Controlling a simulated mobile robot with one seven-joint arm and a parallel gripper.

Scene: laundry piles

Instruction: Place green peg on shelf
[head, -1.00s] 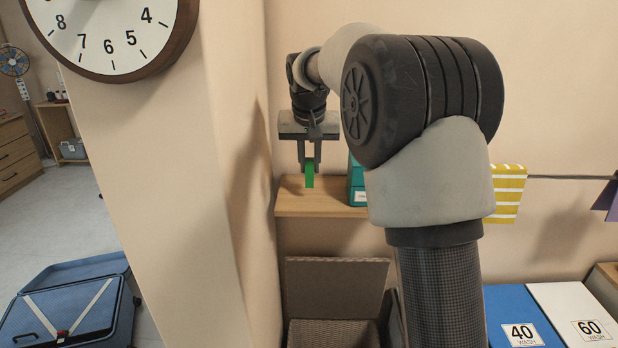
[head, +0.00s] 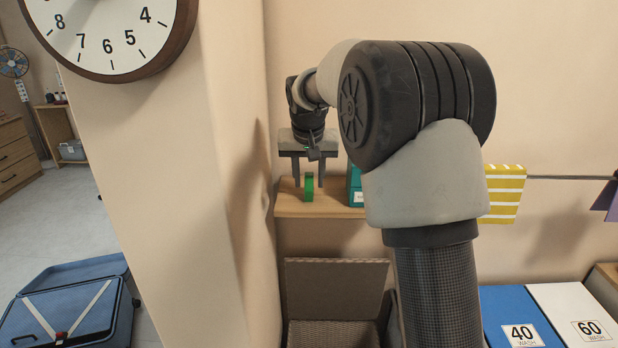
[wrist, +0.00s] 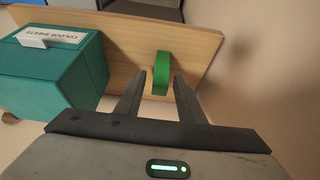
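The green peg (head: 309,187) stands upright on the wooden shelf (head: 335,207), near the shelf's left part in the head view. In the wrist view the peg (wrist: 161,72) stands on the shelf board (wrist: 120,42), just beyond my fingertips. My gripper (head: 308,184) is at the shelf with its fingers apart, one on each side of the peg in the head view. In the wrist view my gripper (wrist: 160,82) is open, with a gap between each finger and the peg. Nothing is held.
A teal box labelled "COLOUR SHEETS" (wrist: 55,65) stands on the shelf beside the peg, partly hidden by my arm in the head view. A wall corner (head: 240,170) is close on the left. An open wicker basket (head: 335,300) is below.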

